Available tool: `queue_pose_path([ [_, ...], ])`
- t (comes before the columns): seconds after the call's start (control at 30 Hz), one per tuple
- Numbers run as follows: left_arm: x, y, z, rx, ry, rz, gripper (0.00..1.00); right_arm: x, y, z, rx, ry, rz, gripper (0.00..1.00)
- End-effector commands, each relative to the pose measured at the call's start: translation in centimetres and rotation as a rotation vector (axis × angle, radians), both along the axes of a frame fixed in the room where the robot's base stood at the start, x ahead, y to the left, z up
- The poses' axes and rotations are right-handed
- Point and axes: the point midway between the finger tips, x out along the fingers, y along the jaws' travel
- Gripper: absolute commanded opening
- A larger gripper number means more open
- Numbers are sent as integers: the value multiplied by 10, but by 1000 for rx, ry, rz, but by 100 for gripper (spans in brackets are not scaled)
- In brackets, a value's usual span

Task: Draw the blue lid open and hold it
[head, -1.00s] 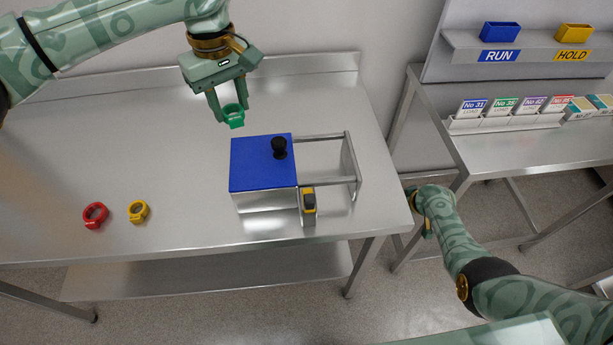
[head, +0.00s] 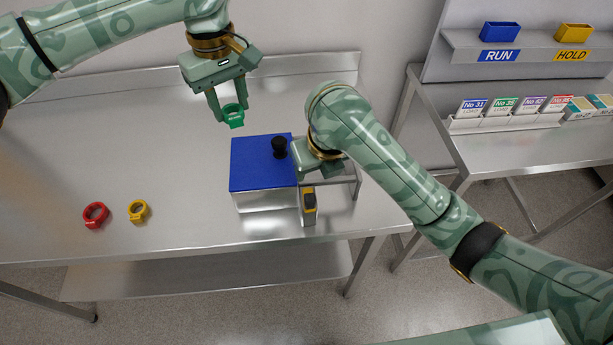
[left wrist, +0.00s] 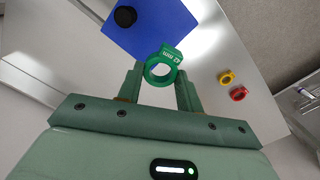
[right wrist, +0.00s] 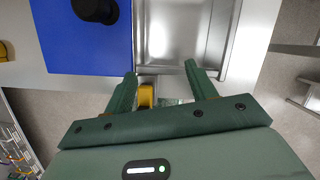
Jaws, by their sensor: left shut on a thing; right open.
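The blue lid (head: 258,165) lies flat over the metal box, with a black knob (head: 280,147) near its right side. The lid also shows at the left of the right wrist view (right wrist: 85,40), where its knob (right wrist: 95,8) is cut by the top edge. My left gripper (head: 229,112) is shut on a green ring (head: 234,118) and holds it above the table behind the box. The ring's label reads 42 mm in the left wrist view (left wrist: 163,69). My right gripper (right wrist: 163,80) is open and empty, just right of the lid, over the metal rail frame.
A yellow and dark block (head: 309,201) sits at the box's front right. A red ring (head: 95,215) and a yellow ring (head: 138,211) lie on the table at left. A side bench holds cards (head: 505,108) and RUN and HOLD bins.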

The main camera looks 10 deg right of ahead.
Motion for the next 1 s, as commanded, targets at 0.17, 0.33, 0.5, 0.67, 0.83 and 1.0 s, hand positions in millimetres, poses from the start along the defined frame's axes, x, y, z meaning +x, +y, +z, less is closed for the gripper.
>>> queue_pose_path([
  [0.17,0,0,0,0,0,0,15,-28,25,7,9,-6,118,56],
  [0.33,0,0,0,0,0,0,15,-18,34,9,12,-7,132,56],
  [0.5,0,0,0,0,0,0,15,16,48,9,12,-6,129,56],
  [0.67,0,0,0,0,0,0,15,49,61,9,9,-6,129,56],
  [0.83,0,0,0,0,0,0,15,74,71,9,11,-6,129,56],
  [1.0,0,0,0,0,0,0,15,81,73,-1,8,-6,129,56],
])
